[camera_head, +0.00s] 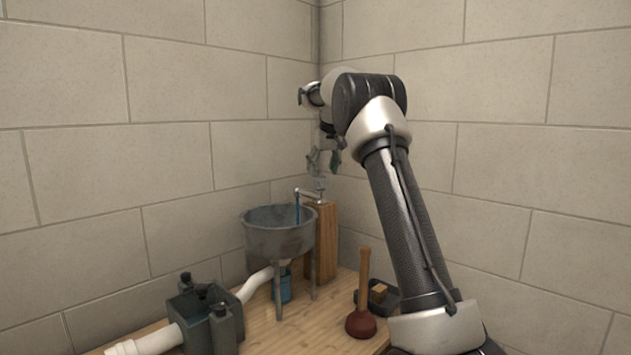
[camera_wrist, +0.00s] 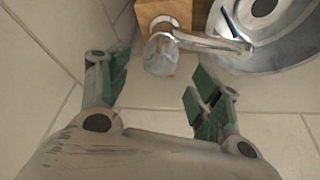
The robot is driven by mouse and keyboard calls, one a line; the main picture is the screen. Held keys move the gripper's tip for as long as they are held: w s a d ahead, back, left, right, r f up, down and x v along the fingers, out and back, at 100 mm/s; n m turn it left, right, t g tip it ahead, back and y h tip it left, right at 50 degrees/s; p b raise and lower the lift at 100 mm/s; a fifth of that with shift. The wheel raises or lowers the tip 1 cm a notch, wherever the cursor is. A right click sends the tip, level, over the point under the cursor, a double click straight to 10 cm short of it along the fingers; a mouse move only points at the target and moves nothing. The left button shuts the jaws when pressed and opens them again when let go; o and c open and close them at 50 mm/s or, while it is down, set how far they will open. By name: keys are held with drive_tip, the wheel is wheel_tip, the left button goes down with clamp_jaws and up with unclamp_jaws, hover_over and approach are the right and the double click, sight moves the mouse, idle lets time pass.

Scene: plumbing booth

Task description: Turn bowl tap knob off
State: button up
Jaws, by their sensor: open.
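The tap (camera_head: 309,194) sits on top of a wooden post (camera_head: 323,243), its spout reaching over a grey metal bowl (camera_head: 276,238). A thin blue stream (camera_head: 297,208) hangs from the spout into the bowl. In the wrist view the tap's pale, glassy knob (camera_wrist: 160,54) is at top centre, beside the spout (camera_wrist: 205,42) and the bowl rim (camera_wrist: 252,66). My gripper (camera_wrist: 158,84) is open, its green-padded fingers left and right of the knob's line, with nothing between the pads. In the head view my gripper (camera_head: 325,159) is just above the tap, partly hidden by my arm.
A wooden bench (camera_head: 262,332) carries a grey box-like fitting with a white pipe (camera_head: 157,342) at left. A blue cup (camera_head: 283,288) is under the bowl. A plunger (camera_head: 361,318) and a dark tray (camera_head: 384,301) stand at right. Tiled walls close the corner behind.

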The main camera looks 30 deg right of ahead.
sight(321, 177)
drive_tip(key=x, duration=0.5)
drive_tip(key=shift+f, duration=0.15)
drive_tip(key=shift+c, duration=0.3)
drive_tip(key=c, duration=1)
